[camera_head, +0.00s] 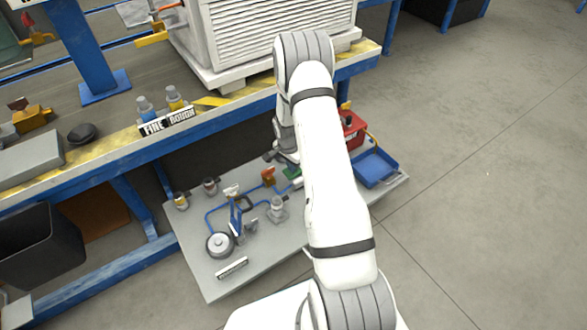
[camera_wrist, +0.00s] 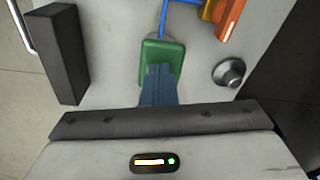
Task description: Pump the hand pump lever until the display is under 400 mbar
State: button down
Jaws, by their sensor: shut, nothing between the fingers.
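My gripper (camera_wrist: 158,70) is shut and empty, its blue-grey fingers pointing down over a green block (camera_wrist: 176,58) in the wrist view. I cannot tell whether the fingertips touch it. The green block also shows beside my arm in the head view (camera_head: 292,173), on a grey panel (camera_head: 190,262). A dark oblong block (camera_wrist: 62,55) with a bent metal rod beside it lies left of the fingers; I cannot tell whether it is part of the pump. No pump lever is clearly recognisable and no pressure reading is legible. My arm hides part of the panel.
Blue tubing, an orange valve (camera_head: 268,175) and a round silver part (camera_head: 219,245) are on the panel. A red box (camera_head: 353,130) and blue tray (camera_head: 375,168) are at its right. The blue-framed bench (camera_head: 110,165) rises behind. Floor at right is clear.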

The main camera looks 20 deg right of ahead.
aim_at(286, 176)
jog(key=shift+f, duration=0.75)
jog(key=shift+r, duration=0.15)
jog(key=a, duration=0.1)
jog(key=s+a+r, duration=0.1)
jog(key=shift+s+a, duration=0.2)
jog(key=shift+a, duration=0.2)
jog(key=shift+r, duration=0.1)
notch_tip(286, 176, up, 8)
jog(key=p, duration=0.2)
jog(key=shift+a+f, duration=0.2)
jog(key=shift+a, duration=0.1)
jog(key=shift+s+r, duration=0.1)
